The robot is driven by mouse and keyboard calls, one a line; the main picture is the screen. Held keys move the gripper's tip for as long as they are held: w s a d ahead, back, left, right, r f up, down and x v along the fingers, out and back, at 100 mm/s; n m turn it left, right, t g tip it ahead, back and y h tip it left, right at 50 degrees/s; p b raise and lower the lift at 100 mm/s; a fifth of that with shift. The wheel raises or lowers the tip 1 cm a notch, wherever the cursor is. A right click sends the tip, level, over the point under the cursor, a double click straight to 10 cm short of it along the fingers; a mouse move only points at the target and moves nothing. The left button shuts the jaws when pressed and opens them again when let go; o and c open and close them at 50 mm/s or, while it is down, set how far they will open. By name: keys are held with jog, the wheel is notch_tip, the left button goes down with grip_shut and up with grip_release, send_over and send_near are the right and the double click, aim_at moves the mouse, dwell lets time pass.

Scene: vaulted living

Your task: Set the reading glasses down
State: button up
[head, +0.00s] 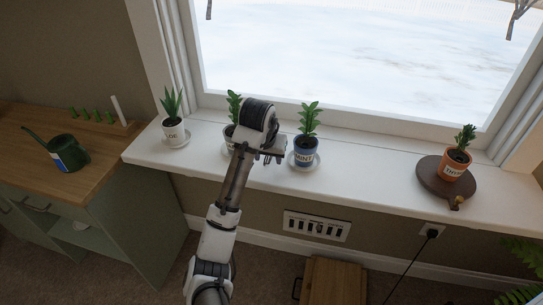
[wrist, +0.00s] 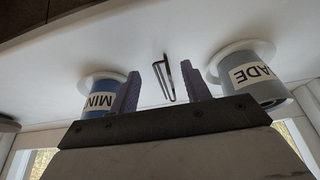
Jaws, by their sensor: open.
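The reading glasses (wrist: 168,82) show in the wrist view as a thin dark frame between my gripper's two fingers, against the white window sill (head: 375,171). They look folded and seen edge-on; I cannot tell whether they fully rest on the sill. My gripper (wrist: 160,70) is open, with a visible gap between each finger and the glasses. In the head view my gripper (head: 271,155) is over the sill, between two potted plants, and the glasses are hidden or too small to make out.
An ALOE-like white pot (head: 174,131) is at left. An orange pot (head: 456,164) stands on a round brown board (head: 432,180).

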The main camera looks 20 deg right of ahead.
jog(key=shift+w+f, duration=0.25)
jog(key=shift+f, duration=0.3)
grip_shut()
jog(key=shift+r, duration=0.1)
